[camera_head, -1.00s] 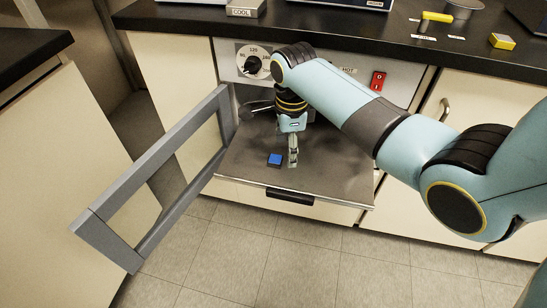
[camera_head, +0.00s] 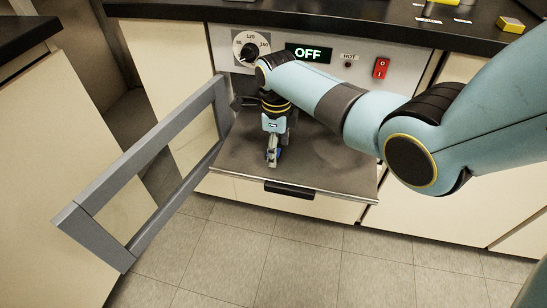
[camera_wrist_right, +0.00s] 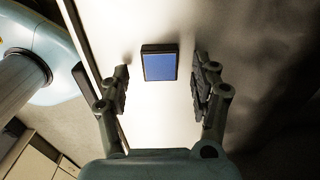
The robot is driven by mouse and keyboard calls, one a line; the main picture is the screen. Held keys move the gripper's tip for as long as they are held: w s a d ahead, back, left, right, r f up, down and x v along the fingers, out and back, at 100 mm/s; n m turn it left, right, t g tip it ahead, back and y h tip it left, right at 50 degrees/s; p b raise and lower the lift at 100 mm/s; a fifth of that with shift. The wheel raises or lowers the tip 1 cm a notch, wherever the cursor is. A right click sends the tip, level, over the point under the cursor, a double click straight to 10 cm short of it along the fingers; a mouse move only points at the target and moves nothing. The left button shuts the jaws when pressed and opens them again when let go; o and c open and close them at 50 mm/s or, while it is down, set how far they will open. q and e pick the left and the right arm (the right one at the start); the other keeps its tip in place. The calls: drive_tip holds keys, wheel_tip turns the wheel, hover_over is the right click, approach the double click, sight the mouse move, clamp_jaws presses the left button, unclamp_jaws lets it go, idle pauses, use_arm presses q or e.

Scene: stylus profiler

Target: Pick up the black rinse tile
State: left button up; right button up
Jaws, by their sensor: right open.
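A small square tile with a blue upper face and black sides (camera_wrist_right: 160,65) lies on the pulled-out tray (camera_head: 330,172) of the oven-like unit. My right gripper (camera_head: 272,163) points down over it, and in the head view it hides most of the tile. In the right wrist view the right gripper (camera_wrist_right: 162,85) is open, with one finger to the left of the tile and one to the right. Both fingers are apart from it. My left gripper is not in view.
The unit's panel has a dial (camera_head: 250,50), a display reading OFF (camera_head: 308,53) and a red switch (camera_head: 381,68). A grey open door frame (camera_head: 150,165) stands left of the tray. A yellow block (camera_head: 510,25) lies on the black counter. The tray's right side is clear.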

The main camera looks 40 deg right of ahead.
drive_tip(key=shift+f, duration=0.4)
drive_tip(key=shift+c, duration=0.3)
drive_tip(key=c, duration=1)
drive_tip(key=shift+o, duration=0.2)
